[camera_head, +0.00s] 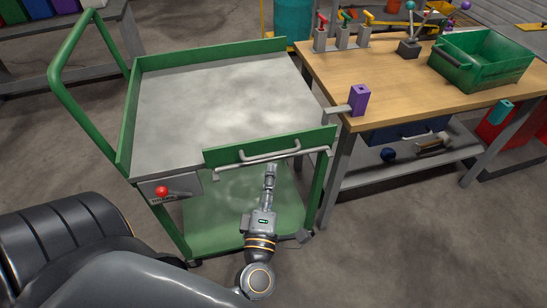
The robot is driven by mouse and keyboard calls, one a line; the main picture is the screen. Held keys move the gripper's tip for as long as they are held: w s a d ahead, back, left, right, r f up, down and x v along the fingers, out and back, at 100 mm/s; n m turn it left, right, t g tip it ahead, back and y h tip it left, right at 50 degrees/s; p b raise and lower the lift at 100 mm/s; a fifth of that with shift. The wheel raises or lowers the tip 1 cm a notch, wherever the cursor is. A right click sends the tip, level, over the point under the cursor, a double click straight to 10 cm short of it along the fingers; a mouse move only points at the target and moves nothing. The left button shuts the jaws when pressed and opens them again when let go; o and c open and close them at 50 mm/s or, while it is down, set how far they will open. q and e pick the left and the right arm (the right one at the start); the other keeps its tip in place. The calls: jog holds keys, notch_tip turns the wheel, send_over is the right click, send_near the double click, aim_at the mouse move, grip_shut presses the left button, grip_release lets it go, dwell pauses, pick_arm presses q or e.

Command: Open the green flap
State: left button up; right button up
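The green flap (229,158) stands upright along the front edge of the cart's grey top (215,100). A silver handle (269,155) is on its front face, and a thin grey bar runs along its lower edge. My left gripper (271,170) points up at the flap from below, with its fingertips just under the handle. The fingers show as one narrow shape, so I cannot tell whether they are apart or touch the handle. My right gripper is out of view.
The cart has a green push rail (62,75), a red button (162,190) and a lower green shelf (215,235). At right, a wooden workbench (400,75) holds a green crate (482,62), levers and a purple block (358,100). The floor at lower right is clear.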

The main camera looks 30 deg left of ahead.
pick_arm(q)
jog(key=x, duration=0.5)
jog(key=shift+w, duration=0.15)
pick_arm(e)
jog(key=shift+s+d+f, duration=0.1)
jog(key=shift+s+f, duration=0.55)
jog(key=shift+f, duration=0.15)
pick_arm(q)
grip_shut()
